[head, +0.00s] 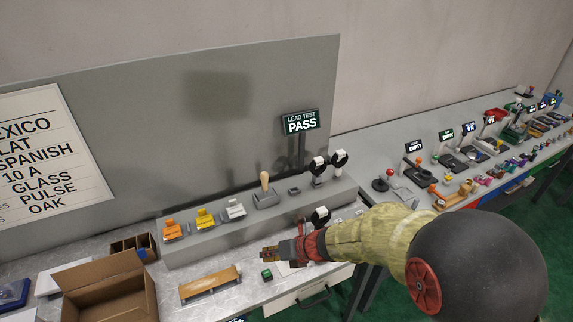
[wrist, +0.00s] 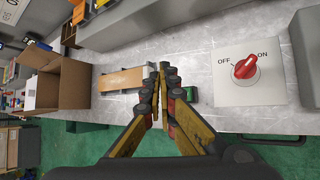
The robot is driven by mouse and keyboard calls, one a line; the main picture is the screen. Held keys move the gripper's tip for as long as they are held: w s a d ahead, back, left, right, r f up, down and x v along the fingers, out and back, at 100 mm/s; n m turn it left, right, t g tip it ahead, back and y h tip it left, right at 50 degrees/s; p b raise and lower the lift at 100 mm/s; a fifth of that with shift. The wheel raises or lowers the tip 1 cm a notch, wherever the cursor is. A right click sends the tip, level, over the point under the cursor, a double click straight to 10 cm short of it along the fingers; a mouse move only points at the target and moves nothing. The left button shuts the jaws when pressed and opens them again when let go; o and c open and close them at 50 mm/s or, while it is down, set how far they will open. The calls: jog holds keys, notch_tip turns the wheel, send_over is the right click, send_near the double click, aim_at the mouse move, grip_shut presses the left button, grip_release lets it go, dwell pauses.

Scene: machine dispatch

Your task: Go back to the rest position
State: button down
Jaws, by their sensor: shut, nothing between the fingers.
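My gripper (head: 270,255) reaches over the front of the near bench in the head view. In the wrist view my gripper (wrist: 160,76) has its two fingers drawn together, with nothing held between them. A red rotary switch (wrist: 245,68) on a white plate lies to the right of the fingers, its knob pointing toward ON. A wooden bar on a metal base (head: 210,283) lies to the left of the gripper. A small green button (head: 267,274) sits just below the fingertips in the head view. My forearm hides part of the bench.
An open cardboard box (head: 105,292) stands at the bench's left. A grey raised console (head: 260,222) with orange, yellow and white switches and a wooden-handled lever runs behind. A sign (head: 300,122) reads LEAD TEST PASS. A second bench (head: 385,150) with many small items extends right.

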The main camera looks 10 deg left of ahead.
jog(key=n, duration=0.2)
jog(key=shift+s+a+n, duration=0.1)
jog(key=shift+s+n, duration=0.2)
jog(key=s+d+r+n+g+h, duration=0.15)
jog(key=s+d+n, duration=0.25)
jog(key=s+n, duration=0.4)
jog(key=s+d+r+n+g+h, duration=0.1)
jog(key=s+d+r+n+g, duration=0.25)
jog(key=n, duration=0.75)
jog(key=s+d+r+n+t+h+b, duration=0.1)
jog(key=s+d+r+n+t+h, duration=0.1)
jog(key=d, duration=0.5)
jog(key=s+d+r+n+t+h+b, duration=0.2)
jog(key=s+d+r+n, duration=0.2)
jog(key=d+r, duration=0.3)
jog(key=s+d+r+n+t+h+b, duration=0.1)
jog(key=s+d+r+n+t+h, duration=0.1)
jog(key=d, duration=0.7)
notch_tip(320, 180, up, 3)
jog(key=shift+s+d+f+n+t+b, duration=0.25)
jog(key=shift+s+n+t, duration=0.25)
jog(key=shift+s+n, duration=0.45)
